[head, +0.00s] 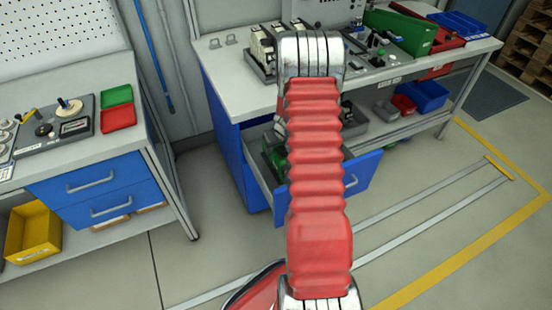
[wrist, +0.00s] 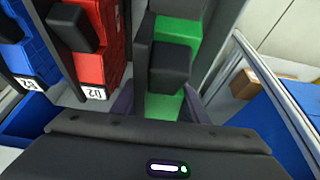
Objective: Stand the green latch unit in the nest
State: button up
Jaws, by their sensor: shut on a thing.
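The green latch unit (wrist: 178,30) is in the middle of the wrist view, green with dark grey parts and a dark block on its face. My gripper (wrist: 157,105) is shut on it, with a dark finger on each side of its near green part. In the head view my red ribbed arm hides the gripper. Green parts (head: 274,156) show in the open drawer (head: 260,185), left of the arm; I cannot tell if they are the held unit. I cannot make out the nest for certain in either view.
A red unit (wrist: 92,50) and a blue unit (wrist: 30,55) with white labels stand close left of the green one. A metal rail (wrist: 270,85) runs along the right. The bench (head: 225,75) carries cream units (head: 262,45) and a green bin (head: 402,30).

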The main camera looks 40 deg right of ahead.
aim_at(278, 157)
jog(key=shift+f, duration=0.4)
jog(key=shift+f, duration=2.1)
jog(key=shift+f, duration=0.1)
jog(key=o, duration=1.3)
jog(key=shift+v, duration=6.1)
